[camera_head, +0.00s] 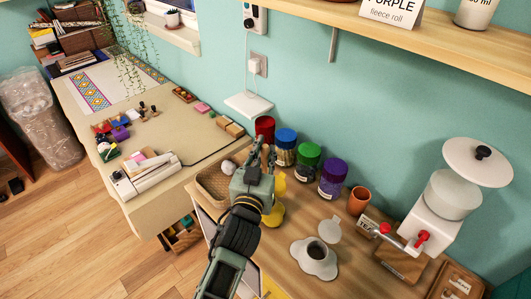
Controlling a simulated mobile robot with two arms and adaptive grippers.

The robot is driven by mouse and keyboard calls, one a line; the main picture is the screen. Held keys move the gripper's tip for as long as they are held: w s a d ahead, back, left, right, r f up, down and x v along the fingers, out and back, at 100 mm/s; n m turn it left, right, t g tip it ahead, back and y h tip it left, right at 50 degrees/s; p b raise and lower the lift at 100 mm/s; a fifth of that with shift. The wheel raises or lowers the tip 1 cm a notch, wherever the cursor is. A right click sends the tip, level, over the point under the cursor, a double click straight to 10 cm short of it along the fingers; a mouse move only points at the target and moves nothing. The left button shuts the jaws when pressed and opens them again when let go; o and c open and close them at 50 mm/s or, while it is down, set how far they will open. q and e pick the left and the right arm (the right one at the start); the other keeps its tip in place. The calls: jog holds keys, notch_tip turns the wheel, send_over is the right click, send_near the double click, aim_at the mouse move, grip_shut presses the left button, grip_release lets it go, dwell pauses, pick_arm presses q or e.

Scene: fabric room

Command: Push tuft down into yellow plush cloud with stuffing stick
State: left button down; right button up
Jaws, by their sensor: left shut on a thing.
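My left gripper (264,153) reaches over the wooden worktop, its fingers pointing away from the camera. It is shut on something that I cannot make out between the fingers. A yellow thing (280,187), likely the yellow plush cloud, shows just behind and to the right of the gripper. The gripper and wrist hide much of it, including any opening. I cannot tell whether the gripper touches it. I cannot make out the stuffing stick or a tuft at the yellow thing. My right gripper is not in view.
A wicker basket (211,184) with a white ball is left of the gripper. Behind stand jars with blue (286,136), green (309,151) and purple (334,167) lids. A grey cloud-shaped piece (299,258) with a dark centre and a white hand-cranked machine (433,224) are to the right.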

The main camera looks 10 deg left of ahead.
aim_at(264, 168)
pick_arm(q)
jog(key=shift+f+b, duration=1.6)
jog(key=shift+f, duration=0.35)
jog(key=shift+s+f, duration=0.1)
jog(key=shift+f, duration=0.2)
dwell(1.8)
dwell(0.4)
